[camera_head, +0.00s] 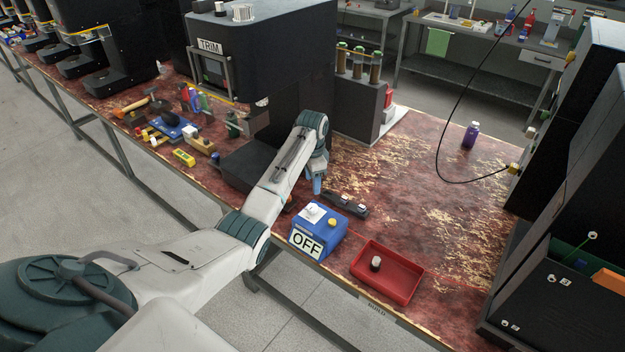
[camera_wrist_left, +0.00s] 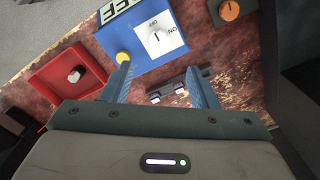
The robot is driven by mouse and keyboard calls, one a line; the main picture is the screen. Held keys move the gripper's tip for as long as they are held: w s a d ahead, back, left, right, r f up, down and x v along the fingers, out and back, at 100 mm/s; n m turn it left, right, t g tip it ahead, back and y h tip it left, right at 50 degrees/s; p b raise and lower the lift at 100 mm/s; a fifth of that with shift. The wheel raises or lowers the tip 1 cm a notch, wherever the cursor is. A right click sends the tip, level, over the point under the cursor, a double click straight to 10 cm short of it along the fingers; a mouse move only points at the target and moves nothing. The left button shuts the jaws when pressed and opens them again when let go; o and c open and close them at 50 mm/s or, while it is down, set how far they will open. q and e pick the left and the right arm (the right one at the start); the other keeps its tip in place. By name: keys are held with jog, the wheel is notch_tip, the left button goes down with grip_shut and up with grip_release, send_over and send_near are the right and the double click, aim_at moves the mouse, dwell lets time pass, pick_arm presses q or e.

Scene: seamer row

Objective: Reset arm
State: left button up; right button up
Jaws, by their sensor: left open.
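My left gripper (camera_head: 317,182) hangs over the worn red bench, just behind a blue switch box (camera_head: 327,237). In the left wrist view its two blue fingers (camera_wrist_left: 158,70) are apart, with nothing held between them. The blue box carries an OFF label and a white rotary knob, which also shows in the left wrist view (camera_wrist_left: 156,36), with a yellow button (camera_wrist_left: 123,57) near one fingertip. A dark bar with white rocker switches (camera_head: 346,204) lies beside the box. My right gripper is in neither view.
A red tray (camera_head: 412,283) holding a dark knob with a white top (camera_head: 376,263) sits at the front edge. The black TRIM machine (camera_head: 262,45) stands behind the arm. Tools lie left. A purple bottle (camera_head: 471,135) stands right; the bench around it is mostly clear.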

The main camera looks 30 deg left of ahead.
pick_arm(q)
jog(key=shift+f, duration=0.1)
